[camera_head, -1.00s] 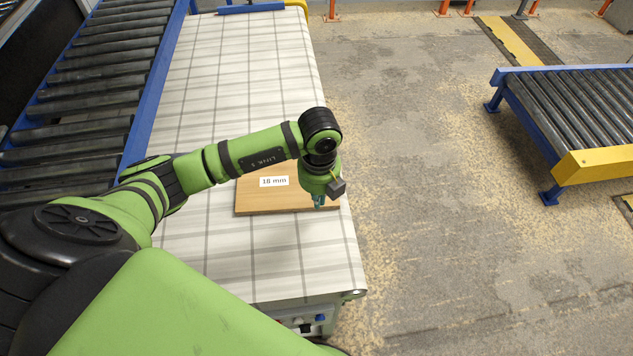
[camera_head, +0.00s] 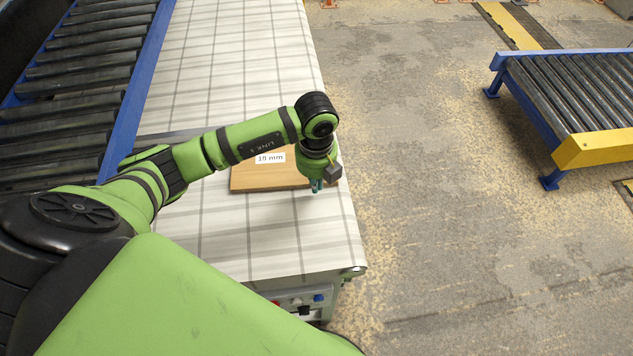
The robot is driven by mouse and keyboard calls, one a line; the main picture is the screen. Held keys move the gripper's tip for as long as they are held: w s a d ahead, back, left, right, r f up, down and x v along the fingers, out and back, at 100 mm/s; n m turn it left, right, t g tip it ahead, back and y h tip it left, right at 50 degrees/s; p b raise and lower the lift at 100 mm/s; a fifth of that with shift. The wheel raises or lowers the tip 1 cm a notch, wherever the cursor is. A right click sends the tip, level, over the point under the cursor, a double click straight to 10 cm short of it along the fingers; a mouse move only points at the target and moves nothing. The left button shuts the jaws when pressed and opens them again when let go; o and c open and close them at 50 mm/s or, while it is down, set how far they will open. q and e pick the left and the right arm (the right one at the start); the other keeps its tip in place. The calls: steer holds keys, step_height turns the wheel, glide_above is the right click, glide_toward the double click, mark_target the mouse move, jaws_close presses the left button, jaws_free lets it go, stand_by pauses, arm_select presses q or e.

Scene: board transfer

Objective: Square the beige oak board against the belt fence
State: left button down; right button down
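The beige oak board (camera_head: 262,178) lies flat on the belt (camera_head: 215,235) near its front right part, with a white label reading "18 mm" on top. My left arm passes over it and hides its far left part. My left gripper (camera_head: 317,187) points down at the board's near right corner and hides that corner. Its fingers are small and I cannot tell whether they are open or touch the board. My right gripper is not in view.
A roller conveyor with a blue side rail (camera_head: 137,85) runs along the belt's left. Another roller conveyor (camera_head: 575,100) with a yellow end stands at the right, across open floor (camera_head: 430,190). The belt's front end carries a control panel (camera_head: 303,301).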

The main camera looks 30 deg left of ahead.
arm_select(q)
steer(key=shift+w+a+f+b, duration=0.1)
steer(key=shift+f+b, duration=0.25)
steer(key=shift+f, duration=0.2)
steer(key=shift+f+b, duration=0.35)
steer(key=shift+f, duration=0.05)
steer(key=shift+w+a+f+b, duration=0.15)
steer(key=shift+w+f+b, duration=0.05)
steer(key=shift+f+b, duration=0.15)
steer(key=shift+w+a, duration=0.25)
steer(key=shift+w, duration=0.05)
steer(key=shift+w+a+r+b, duration=0.1)
steer(key=shift+w+a+b, duration=0.55)
steer(key=shift+w+b, duration=0.2)
steer(key=shift+r, duration=0.15)
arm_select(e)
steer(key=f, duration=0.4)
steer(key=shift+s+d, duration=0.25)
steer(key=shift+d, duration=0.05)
arm_select(q)
steer(key=shift+s+d+p, duration=0.1)
steer(key=shift+p, duration=0.2)
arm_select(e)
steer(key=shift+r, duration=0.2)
